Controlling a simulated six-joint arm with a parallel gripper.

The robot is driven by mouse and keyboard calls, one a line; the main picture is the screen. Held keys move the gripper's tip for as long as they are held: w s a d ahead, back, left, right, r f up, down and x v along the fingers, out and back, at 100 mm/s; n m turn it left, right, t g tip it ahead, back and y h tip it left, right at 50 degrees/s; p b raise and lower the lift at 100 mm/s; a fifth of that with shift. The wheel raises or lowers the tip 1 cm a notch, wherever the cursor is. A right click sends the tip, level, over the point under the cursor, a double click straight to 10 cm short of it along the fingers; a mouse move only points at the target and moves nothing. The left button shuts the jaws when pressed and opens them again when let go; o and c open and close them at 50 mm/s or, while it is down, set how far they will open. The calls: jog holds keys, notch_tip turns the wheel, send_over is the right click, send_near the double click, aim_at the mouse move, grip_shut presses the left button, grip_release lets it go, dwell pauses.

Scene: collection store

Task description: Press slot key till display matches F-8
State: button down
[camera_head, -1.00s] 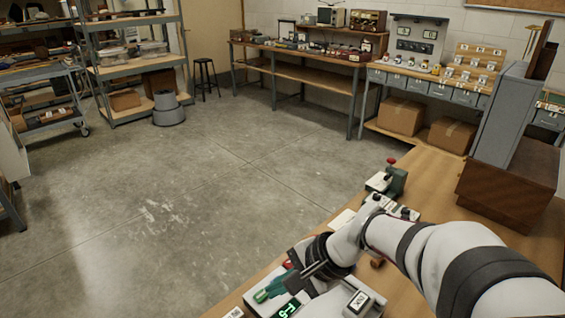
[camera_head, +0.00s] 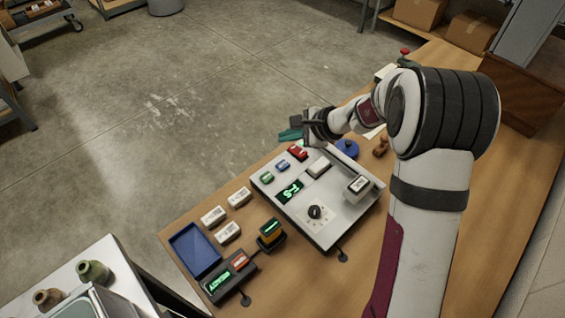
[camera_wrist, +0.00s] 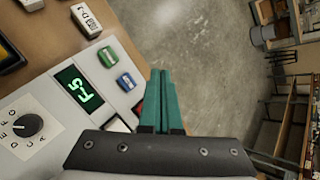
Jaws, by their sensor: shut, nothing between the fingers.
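The grey control panel (camera_head: 336,227) lies on the wooden bench, tilted in the picture. Its lit green display (camera_head: 289,191) appears to read F-5; the display also shows sideways in the wrist view (camera_wrist: 78,91). Beside it are a green key (camera_head: 266,177), a blue key (camera_head: 282,167) and a red key (camera_head: 297,152). Their labels are too small to read. A black knob (camera_head: 315,212) sits inside a ring of letters, clearer in the wrist view (camera_wrist: 28,126). My gripper (camera_head: 290,134) is shut and empty, its green fingers near the panel's far edge by the red key; contact cannot be told.
A white labelled block (camera_head: 358,184) sits on the panel's right. Open floor lies beyond the bench.

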aim_at(287, 166)
notch_tip(287, 166, down, 8)
jog(key=shift+r, duration=0.2)
dwell(2.1)
jog(key=shift+f, duration=0.4)
jog(key=shift+f, duration=0.45)
dwell(0.5)
jog(key=shift+r, duration=0.9)
jog(key=shift+r, duration=2.5)
dwell(0.5)
